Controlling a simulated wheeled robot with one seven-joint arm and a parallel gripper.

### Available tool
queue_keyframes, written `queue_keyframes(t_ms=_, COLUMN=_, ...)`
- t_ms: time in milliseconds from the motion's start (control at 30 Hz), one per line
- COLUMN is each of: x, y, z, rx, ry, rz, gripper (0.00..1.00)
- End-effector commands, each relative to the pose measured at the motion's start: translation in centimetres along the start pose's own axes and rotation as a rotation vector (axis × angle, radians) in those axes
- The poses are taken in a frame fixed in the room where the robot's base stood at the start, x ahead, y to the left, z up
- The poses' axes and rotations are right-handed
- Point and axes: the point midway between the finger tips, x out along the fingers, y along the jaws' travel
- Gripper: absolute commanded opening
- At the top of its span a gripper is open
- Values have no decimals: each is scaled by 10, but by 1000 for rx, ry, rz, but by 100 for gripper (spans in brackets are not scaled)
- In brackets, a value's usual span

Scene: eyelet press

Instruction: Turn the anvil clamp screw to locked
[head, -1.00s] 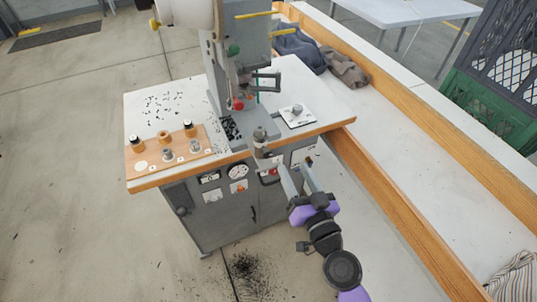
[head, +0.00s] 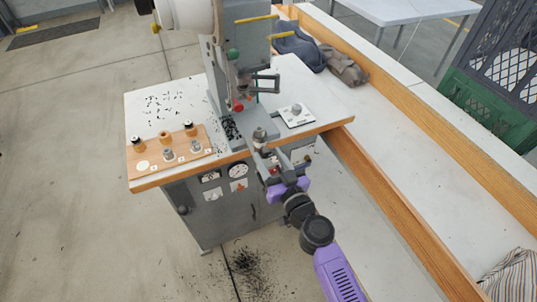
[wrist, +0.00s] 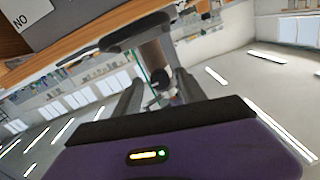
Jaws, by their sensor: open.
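The anvil (head: 259,136) is a small metal post at the press table's front edge. The clamp screw below it is mostly hidden by my gripper in the head view. My gripper (head: 268,160) is open at this front edge, just below the anvil. In the wrist view its two grey fingers (wrist: 158,96) stand apart. A brownish cylinder (wrist: 153,56) and a small dark round part show beyond and between them, under a dark flat piece (wrist: 135,32). I cannot tell whether the fingers touch the screw, or how far it is turned.
The grey press column (head: 240,70) rises behind the anvil. A wooden block with several dies (head: 200,143) lies on the table's left. A white plate with a knob (head: 297,116) is to the right. A wood-edged bench (head: 400,180) runs along the right side.

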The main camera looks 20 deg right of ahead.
Motion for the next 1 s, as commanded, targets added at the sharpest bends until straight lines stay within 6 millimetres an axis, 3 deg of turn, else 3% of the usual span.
queue_keyframes(t_ms=367, x=6, y=0, z=0, rx=0, ry=-1, rz=0, gripper=48)
queue_keyframes(t_ms=600, x=6, y=0, z=0, rx=0, ry=0, rz=0, gripper=1)
queue_keyframes(t_ms=1000, x=6, y=0, z=0, rx=46, ry=2, rz=-1, gripper=0)
